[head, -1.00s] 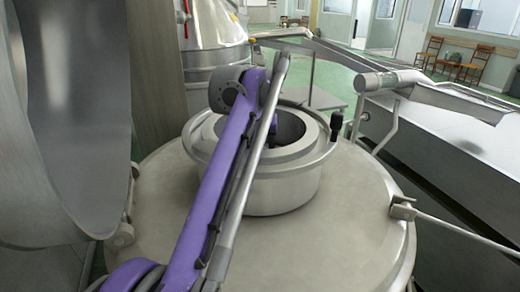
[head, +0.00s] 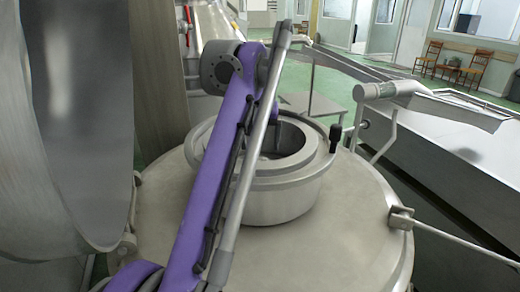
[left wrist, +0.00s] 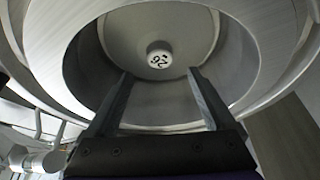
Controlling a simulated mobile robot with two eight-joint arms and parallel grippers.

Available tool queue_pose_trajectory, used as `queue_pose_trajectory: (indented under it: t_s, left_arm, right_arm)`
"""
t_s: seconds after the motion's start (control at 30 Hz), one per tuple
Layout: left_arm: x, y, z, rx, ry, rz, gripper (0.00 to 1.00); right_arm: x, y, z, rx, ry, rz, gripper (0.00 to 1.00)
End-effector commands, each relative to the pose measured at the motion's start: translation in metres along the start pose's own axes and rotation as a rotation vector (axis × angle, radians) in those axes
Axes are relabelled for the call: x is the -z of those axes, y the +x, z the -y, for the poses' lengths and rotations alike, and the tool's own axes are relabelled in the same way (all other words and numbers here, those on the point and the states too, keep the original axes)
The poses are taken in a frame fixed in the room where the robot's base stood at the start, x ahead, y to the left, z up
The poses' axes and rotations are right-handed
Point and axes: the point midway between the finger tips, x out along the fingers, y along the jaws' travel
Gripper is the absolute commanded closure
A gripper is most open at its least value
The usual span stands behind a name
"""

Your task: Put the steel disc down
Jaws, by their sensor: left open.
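A pale round steel piece with a central knob, which looks like the steel disc (left wrist: 195,25), lies inside the round metal collar (head: 285,203) on top of the drum. The knob carries small dark marks. My left gripper (left wrist: 160,73) points down into the collar, its two fingers open and apart with nothing between them; the disc and knob are beyond the fingertips. In the head view my left arm crosses in front of the collar, and the fingertips are hidden behind it. The disc is barely visible there. My right gripper is not in view.
The drum's wide lid (head: 335,225) surrounds the collar. A tall curved metal hood (head: 80,130) stands close on the left. A black-knobbed clamp (head: 335,135) stands at the collar's right edge. A long metal trough (head: 440,165) runs along the right.

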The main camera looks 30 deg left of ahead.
Motion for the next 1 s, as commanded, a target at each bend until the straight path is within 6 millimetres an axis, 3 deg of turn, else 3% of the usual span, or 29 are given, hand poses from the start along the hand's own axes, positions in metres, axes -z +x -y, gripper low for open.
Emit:
queue_pose_trajectory:
  t_s: [0.1,0.27,0.87,1.0]
  left_arm:
    - [0.002,-0.026,0.000,-0.001,0.000,-0.001,0.13]
    - [0.001,-0.041,0.000,0.000,0.000,-0.001,0.13]
    - [0.000,-0.044,0.000,0.000,0.000,0.000,0.13]
    - [-0.009,-0.054,0.001,0.003,0.028,0.002,0.13]
  right_arm:
    - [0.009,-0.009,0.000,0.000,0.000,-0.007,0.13]
    - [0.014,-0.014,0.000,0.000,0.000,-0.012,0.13]
    - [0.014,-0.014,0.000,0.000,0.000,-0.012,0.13]
    - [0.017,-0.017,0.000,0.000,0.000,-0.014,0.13]
